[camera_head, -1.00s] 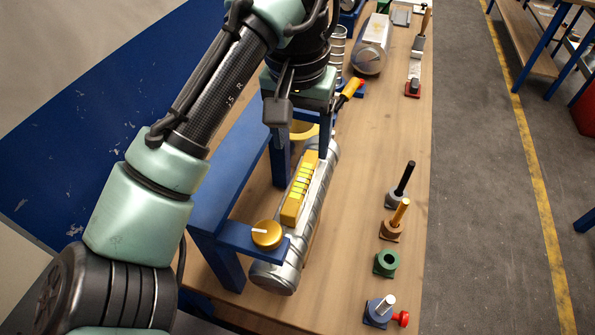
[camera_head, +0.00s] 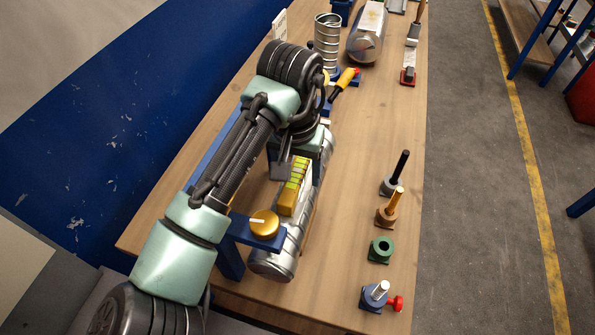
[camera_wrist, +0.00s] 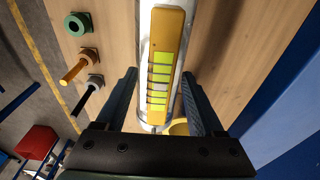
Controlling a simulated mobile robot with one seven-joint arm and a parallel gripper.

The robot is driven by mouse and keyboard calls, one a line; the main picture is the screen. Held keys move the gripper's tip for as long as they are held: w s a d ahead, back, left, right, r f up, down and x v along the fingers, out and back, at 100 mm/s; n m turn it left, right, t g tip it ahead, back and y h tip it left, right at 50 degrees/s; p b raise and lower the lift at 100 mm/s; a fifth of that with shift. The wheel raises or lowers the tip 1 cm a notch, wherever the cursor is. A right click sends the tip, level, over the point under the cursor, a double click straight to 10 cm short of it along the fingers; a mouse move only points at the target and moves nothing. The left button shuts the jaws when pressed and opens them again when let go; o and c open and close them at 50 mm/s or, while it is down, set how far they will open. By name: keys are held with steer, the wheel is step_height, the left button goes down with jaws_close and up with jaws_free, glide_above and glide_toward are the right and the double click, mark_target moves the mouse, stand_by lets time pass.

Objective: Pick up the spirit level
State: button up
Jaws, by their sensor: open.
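The spirit level (camera_head: 293,190) is a yellow bar with bright yellow-green vials, lying lengthwise on top of the silver spiral duct (camera_head: 276,261). It also shows in the wrist view (camera_wrist: 160,62), where its near end reaches between my fingers. My gripper (camera_wrist: 163,84) is open, with one dark finger on each side of the level and duct. I cannot tell whether the fingers touch the duct. In the head view my wrist covers the far part of the level and duct, and my fingertips are mostly hidden.
A blue bracket with a gold knob (camera_head: 264,223) stands at the duct's near end. Several small fittings, including a green one (camera_head: 380,249), line the table's right side.

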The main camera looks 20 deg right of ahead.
jaws_close()
stand_by(0.4)
